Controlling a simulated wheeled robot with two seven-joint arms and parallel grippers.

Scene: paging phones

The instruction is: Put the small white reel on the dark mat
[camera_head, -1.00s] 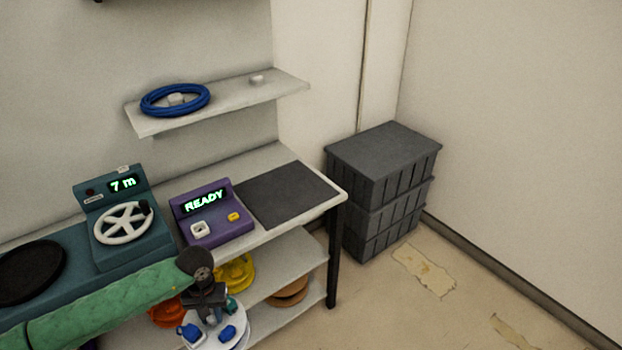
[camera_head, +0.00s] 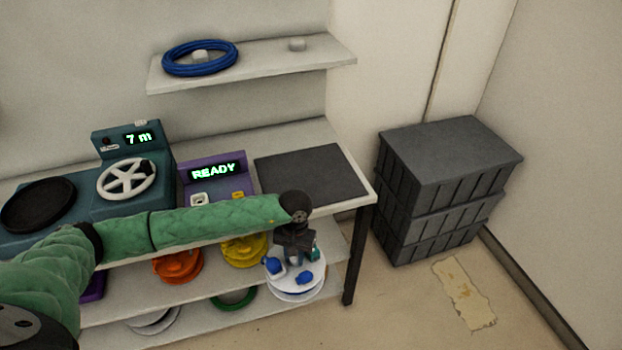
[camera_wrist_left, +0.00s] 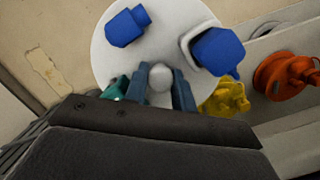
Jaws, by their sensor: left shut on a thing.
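My left gripper (camera_head: 295,256) is shut on the hub of a white reel (camera_head: 297,287). The reel hangs in front of the shelves, lower than the bench top. In the left wrist view the fingers (camera_wrist_left: 160,88) close on the pale round knob at the reel's middle, and the white disc (camera_wrist_left: 112,62) fills the centre. Blue connectors (camera_wrist_left: 125,27) and a teal piece sit on the reel. The dark mat (camera_head: 312,174) lies flat and bare at the right end of the bench, above and behind the gripper. My right gripper is not in view.
A purple device (camera_head: 212,174) reading READY stands left of the mat. A teal machine (camera_head: 124,170) reading 7 m is farther left. Orange (camera_head: 178,266) and yellow reels (camera_head: 243,252) are on the shelf below. Grey crates (camera_head: 445,190) stand right of the bench. A shelf (camera_head: 260,65) is above.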

